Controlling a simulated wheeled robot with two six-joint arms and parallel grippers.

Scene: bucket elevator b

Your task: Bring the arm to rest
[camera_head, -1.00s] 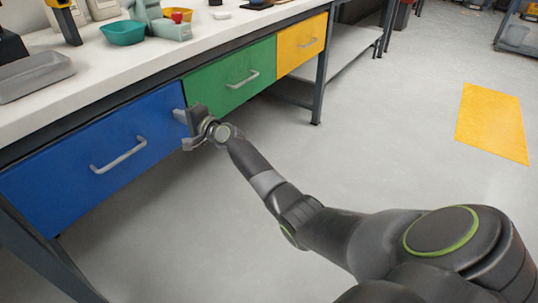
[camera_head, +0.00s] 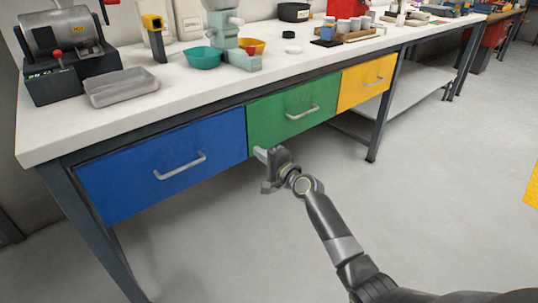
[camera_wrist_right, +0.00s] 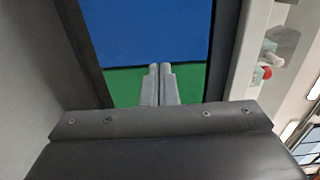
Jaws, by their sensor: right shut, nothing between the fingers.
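My right gripper (camera_head: 262,170) is in front of the workbench, low by the seam between the blue drawer (camera_head: 125,186) and the green drawer (camera_head: 275,112). In the right wrist view its two fingers (camera_wrist_right: 159,70) lie together with nothing between them. They point toward the blue and green drawer fronts, apart from any handle. My right arm (camera_head: 330,225) reaches in from the lower right. My left gripper is not in view.
The white bench top (camera_head: 160,110) holds a grey tray (camera_head: 120,86), a teal bowl (camera_head: 203,57) and a pale green device (camera_head: 228,35). A yellow drawer (camera_head: 366,83) is at the right. All drawers look closed. The floor (camera_head: 450,200) at the right is clear.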

